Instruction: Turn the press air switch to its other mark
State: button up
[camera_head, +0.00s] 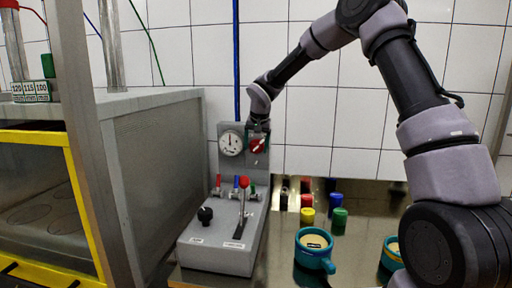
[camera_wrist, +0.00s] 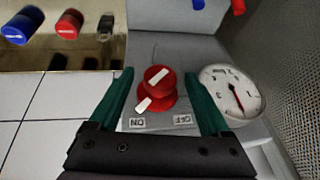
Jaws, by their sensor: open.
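The press air switch is a red knob (camera_wrist: 158,88) with a white bar on its face and a white pointer at its base. The pointer lies toward the ON label (camera_wrist: 137,122); the OFF label (camera_wrist: 183,120) is to its right in the wrist view. The knob also shows on the grey panel in the head view (camera_head: 257,146). My gripper (camera_wrist: 159,74) is open, with one green finger on each side of the knob and visible gaps between. In the head view my gripper (camera_head: 257,130) is at the panel, partly covering the knob's surroundings.
A pressure gauge (camera_wrist: 232,93) sits close beside the right finger in the wrist view. Below the panel in the head view are small valves and a red-topped lever (camera_head: 243,184). A mesh-sided cabinet (camera_head: 165,160) stands left. Coloured cylinders and a teal mould (camera_head: 315,262) stand right.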

jog(key=shift+f, duration=0.15)
grip_shut()
jog(key=shift+a, duration=0.15)
jog(key=h, duration=0.3)
jog(key=shift+a+n, duration=0.35)
jog(key=shift+n, duration=0.05)
jog(key=h, duration=0.3)
jog(key=n+g+h, duration=0.1)
jog(key=h, duration=0.1)
jog(key=shift+w+a+f+h, duration=0.1)
jog(key=shift+a+f+h, duration=0.05)
jog(key=shift+a+h, duration=0.15)
jog(key=h, duration=0.2)
jog(key=n+h, duration=0.1)
jog(key=h, duration=0.1)
jog(key=shift+a+f, duration=0.15)
jog(key=shift+f, duration=0.1)
jog(key=n+h, duration=0.1)
jog(key=h, duration=0.3)
jog(key=shift+f, duration=0.2)
